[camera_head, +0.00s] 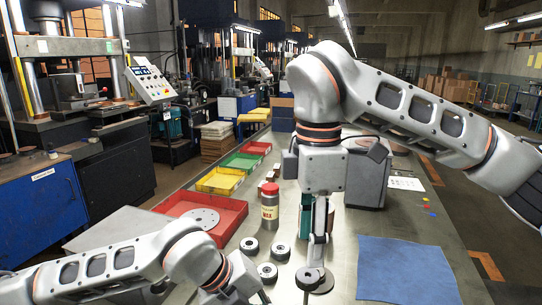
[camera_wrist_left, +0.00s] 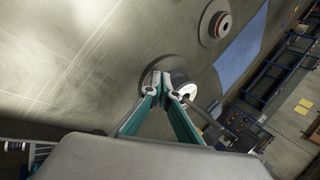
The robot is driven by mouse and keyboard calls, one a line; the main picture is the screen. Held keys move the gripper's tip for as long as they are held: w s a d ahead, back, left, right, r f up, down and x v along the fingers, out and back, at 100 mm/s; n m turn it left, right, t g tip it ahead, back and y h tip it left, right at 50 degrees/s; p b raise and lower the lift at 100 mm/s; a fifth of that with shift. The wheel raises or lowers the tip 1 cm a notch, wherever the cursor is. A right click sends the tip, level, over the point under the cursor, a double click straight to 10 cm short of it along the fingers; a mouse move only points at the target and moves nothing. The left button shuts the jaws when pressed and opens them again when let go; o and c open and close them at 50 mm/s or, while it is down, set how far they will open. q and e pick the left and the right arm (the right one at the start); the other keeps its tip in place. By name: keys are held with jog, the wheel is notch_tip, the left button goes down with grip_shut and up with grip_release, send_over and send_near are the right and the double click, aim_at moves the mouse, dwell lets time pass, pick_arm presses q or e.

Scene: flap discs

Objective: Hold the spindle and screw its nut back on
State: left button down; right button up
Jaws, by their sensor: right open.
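My right gripper (camera_head: 316,267) points straight down at a dark round piece with a raised hub (camera_head: 317,283) on the bench, its fingertips at or just above the hub. It is open. In the left wrist view, my left gripper (camera_wrist_left: 164,86) has its teal fingers converging beside a silvery cylindrical part (camera_wrist_left: 183,90), probably the spindle. A dark round shape shows behind the tips. The contact there is not clear. In the head view the left fingertips are out of frame at the bottom. I cannot clearly pick out the nut.
Dark ring-shaped discs (camera_head: 267,272) lie left of the right gripper. A jar (camera_head: 270,208) stands behind them. A red tray (camera_head: 226,226) with a pale disc, yellow and green trays stand to the left. A blue cloth (camera_head: 405,270) lies right.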

aim_at(308, 277)
pick_arm(q)
jog(key=shift+f, duration=1)
dwell(0.9)
pick_arm(e)
jog(key=shift+n, duration=0.3)
jog(key=n, duration=0.4)
jog(key=shift+r, duration=0.25)
jog(key=n, duration=0.3)
jog(key=shift+r+n, duration=0.15)
jog(key=shift+n, duration=0.15)
jog(key=shift+f+n, duration=2)
jog(key=shift+n, duration=0.45)
jog(key=shift+f+n, duration=2)
jog(key=shift+n, duration=0.45)
